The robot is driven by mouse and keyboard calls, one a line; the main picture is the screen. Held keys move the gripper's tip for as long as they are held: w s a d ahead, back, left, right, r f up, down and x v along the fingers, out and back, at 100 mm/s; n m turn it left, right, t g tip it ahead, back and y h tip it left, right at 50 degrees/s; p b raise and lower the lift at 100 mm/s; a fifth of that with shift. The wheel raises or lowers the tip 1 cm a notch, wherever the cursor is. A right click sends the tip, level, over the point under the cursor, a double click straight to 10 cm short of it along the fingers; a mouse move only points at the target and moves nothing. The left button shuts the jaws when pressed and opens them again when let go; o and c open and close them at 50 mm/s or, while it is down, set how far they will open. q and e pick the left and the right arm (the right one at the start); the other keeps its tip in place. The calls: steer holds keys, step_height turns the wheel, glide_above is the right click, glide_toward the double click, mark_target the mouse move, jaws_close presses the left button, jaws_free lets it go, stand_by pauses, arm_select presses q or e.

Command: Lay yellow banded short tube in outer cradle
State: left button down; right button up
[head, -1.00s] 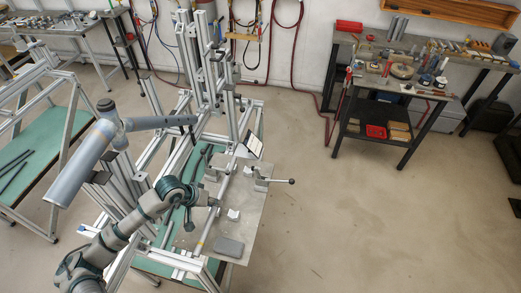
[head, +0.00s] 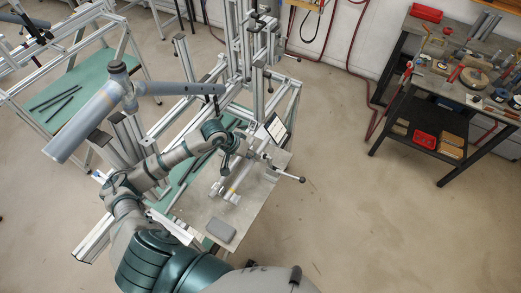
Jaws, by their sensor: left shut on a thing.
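My left gripper (head: 229,158) reaches down over the metal plate (head: 262,197) of the frame jig. It is shut on a slim, light-grey tube, taken to be the yellow banded short tube (head: 236,181); a faint yellow mark shows on it. The tube runs slantwise, its near end towards the small pale cradle blocks (head: 231,197) on the plate. The fingertips and the tube's upper part are partly hidden by the gripper. I cannot tell whether the tube touches a cradle. My right gripper is not in view.
A clamp with a black-knobbed lever (head: 288,175) sticks out right of the plate. A tilted screen (head: 275,128) stands behind it. A grey block (head: 221,230) lies at the near corner.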

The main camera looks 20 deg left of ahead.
arm_select(q)
steer(key=shift+d+r, duration=0.25)
steer(key=shift+w+f, duration=0.2)
steer(key=shift+a+f, duration=0.25)
steer(key=shift+f, duration=0.5)
steer(key=shift+a+f, duration=0.25)
steer(key=shift+f, duration=0.45)
steer(key=shift+f+b, duration=0.3)
steer(key=shift+f, duration=0.45)
steer(key=f+b, duration=0.2)
steer(key=b, duration=0.1)
steer(key=shift+d+f, duration=0.15)
steer(key=shift+d, duration=0.15)
steer(key=shift+a, duration=0.2)
steer(key=c, duration=0.9)
jaws_free()
steer(key=shift+c, duration=0.2)
